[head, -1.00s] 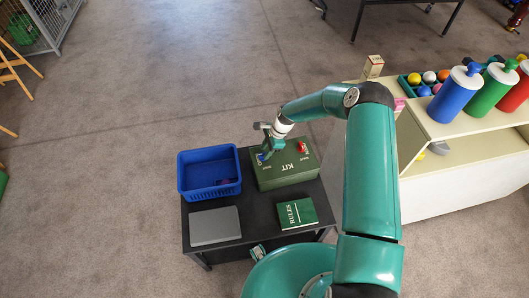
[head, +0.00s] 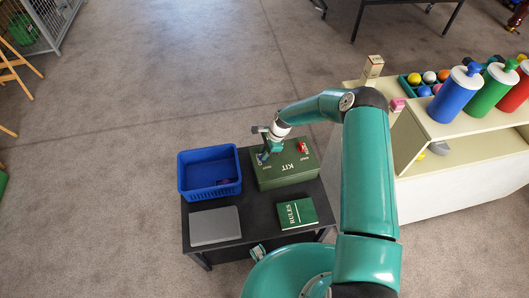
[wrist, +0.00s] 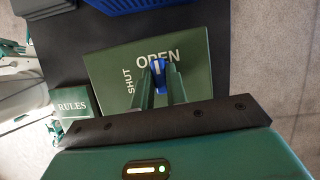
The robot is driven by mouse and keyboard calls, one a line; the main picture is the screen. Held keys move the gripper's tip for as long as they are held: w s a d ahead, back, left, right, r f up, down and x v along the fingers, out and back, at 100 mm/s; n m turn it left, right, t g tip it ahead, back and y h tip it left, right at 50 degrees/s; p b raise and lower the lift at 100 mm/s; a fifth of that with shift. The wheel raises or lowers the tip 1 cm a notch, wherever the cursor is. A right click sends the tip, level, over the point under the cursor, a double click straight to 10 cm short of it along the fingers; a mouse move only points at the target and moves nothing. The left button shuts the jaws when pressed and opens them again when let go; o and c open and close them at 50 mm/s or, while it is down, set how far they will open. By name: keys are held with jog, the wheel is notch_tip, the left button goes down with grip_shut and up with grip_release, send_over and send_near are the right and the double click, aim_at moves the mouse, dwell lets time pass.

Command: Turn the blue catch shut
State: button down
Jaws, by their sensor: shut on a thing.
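The green kit box (head: 285,178) sits on a black table. The blue catch (wrist: 159,70) is on its top and points toward the word OPEN; the word SHUT is to its left in the wrist view. My gripper (wrist: 157,80) is shut on the blue catch, one finger on each side of it. In the head view my gripper (head: 265,155) is at the box's left part and mostly hides the catch. A red catch (head: 303,147) is on the right part of the box top.
A blue basket (head: 208,190) stands left of the box. A grey flat case (head: 215,226) and a green RULES book (head: 296,213) lie in front on the black table (head: 258,226). A cream shelf (head: 440,165) with bottles and balls stands at right.

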jog(key=shift+n, duration=0.4)
jog(key=n+g+h, duration=0.1)
jog(key=n, duration=0.2)
jog(key=shift+w+n, duration=0.15)
jog(key=shift+n, duration=0.15)
jog(key=n+g+h, duration=0.1)
jog(key=n, duration=0.3)
jog(key=shift+a+n, duration=0.15)
jog(key=shift+n, duration=0.15)
jog(key=n+h, duration=0.1)
jog(key=n, duration=0.1)
jog(key=n+g+h, duration=0.1)
jog(key=n, duration=0.1)
jog(key=shift+w+a+n, duration=0.1)
jog(key=shift+n, duration=0.2)
jog(key=n+h, duration=0.1)
jog(key=n, duration=0.3)
jog(key=shift+a+h, duration=0.1)
jog(key=shift+h, duration=0.2)
jog(key=c, duration=1.4)
grip_release()
